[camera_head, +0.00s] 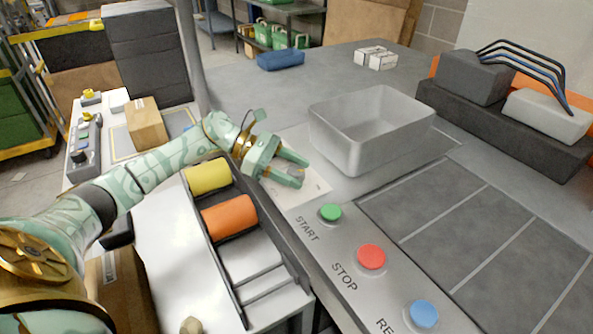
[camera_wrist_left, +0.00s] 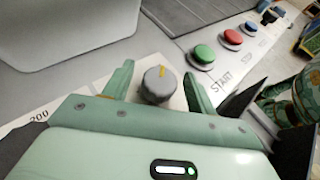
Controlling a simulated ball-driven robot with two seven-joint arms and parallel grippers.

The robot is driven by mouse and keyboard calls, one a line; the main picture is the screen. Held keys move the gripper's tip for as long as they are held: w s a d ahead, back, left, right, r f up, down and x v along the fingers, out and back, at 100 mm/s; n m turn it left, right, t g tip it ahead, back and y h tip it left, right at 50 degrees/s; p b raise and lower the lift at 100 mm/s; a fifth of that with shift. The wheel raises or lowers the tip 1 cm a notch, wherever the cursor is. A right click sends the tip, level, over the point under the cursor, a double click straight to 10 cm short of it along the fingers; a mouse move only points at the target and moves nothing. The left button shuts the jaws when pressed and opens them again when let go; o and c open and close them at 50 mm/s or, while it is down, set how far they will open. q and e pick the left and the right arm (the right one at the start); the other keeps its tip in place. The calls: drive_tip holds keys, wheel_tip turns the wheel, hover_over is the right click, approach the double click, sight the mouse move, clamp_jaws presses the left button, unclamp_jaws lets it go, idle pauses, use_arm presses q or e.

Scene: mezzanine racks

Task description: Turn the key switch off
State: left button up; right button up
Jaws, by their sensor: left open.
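The fingers stand apart from the knob's sides. I take this knob for the key switch; no separate key shows. The pointer line aims toward the top of the wrist picture. A label reading 200 (camera_wrist_left: 39,117) is printed left of it. In the head view the fingers mostly hide the knob.
Green START (camera_head: 330,212), red STOP (camera_head: 371,257) and blue (camera_head: 423,314) buttons line the panel. A grey bin (camera_head: 348,150) stands close behind the gripper. A rack with yellow (camera_head: 208,177) and orange (camera_head: 229,216) rolls lies below my forearm.

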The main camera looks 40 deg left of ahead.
use_arm(q)
drive_tip(key=shift+w+d+f, duration=0.1)
drive_tip(key=shift+d, duration=0.2)
drive_tip(key=c, duration=1)
